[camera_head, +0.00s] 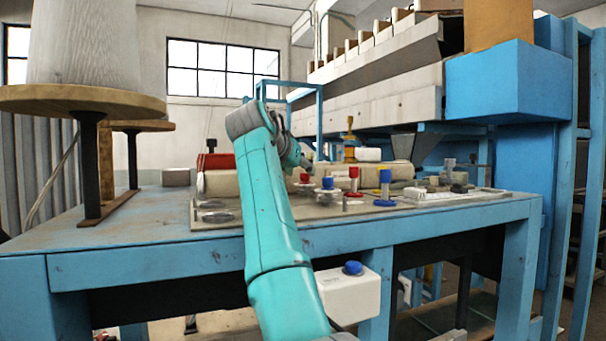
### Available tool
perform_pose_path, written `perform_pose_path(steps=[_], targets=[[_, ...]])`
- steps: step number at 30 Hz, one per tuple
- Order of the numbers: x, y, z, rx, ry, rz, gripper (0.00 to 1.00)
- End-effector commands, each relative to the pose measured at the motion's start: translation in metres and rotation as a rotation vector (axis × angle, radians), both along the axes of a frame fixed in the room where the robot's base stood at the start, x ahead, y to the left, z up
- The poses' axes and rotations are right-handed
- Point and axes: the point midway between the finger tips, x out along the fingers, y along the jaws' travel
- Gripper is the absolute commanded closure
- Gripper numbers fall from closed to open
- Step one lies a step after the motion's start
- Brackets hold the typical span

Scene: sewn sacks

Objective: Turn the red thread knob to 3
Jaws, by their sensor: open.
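Several coloured knobs stand on the machine plate on the blue table. One red knob (353,173) stands upright on a post right of my arm. A smaller red knob (305,178) sits lower, close beside my arm. I cannot tell which is the thread knob, and no numbers or pointer can be read. My gripper (305,163) is small and partly hidden behind my teal arm. It is open, above and behind the smaller red knob, apart from the taller one. No thing shows between its fingers.
Blue knobs (385,177) (327,183) stand close to the red ones. A yellow post (349,128) rises behind. A thread cone (87,45) on a wooden disc (80,100) stands left.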

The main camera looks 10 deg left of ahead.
Motion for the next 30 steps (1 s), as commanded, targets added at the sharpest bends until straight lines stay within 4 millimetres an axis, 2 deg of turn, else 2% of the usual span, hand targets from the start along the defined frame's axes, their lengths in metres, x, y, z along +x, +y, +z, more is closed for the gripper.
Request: perform_pose_path(steps=[3,9,20,21,27,30], targets=[[0.014,-0.003,-0.006,0.0,0.001,-0.001,0.5],[0.026,-0.005,-0.011,0.0,0.0,0.0,0.5],[0.029,-0.006,-0.013,0.0,0.0,0.001,0.5],[0.029,-0.006,-0.013,0.001,0.0,0.0,0.52],[0.029,-0.006,-0.013,0.0,0.0,0.0,1.0],[0.029,-0.006,-0.013,0.0,0.0,0.0,1.0]])
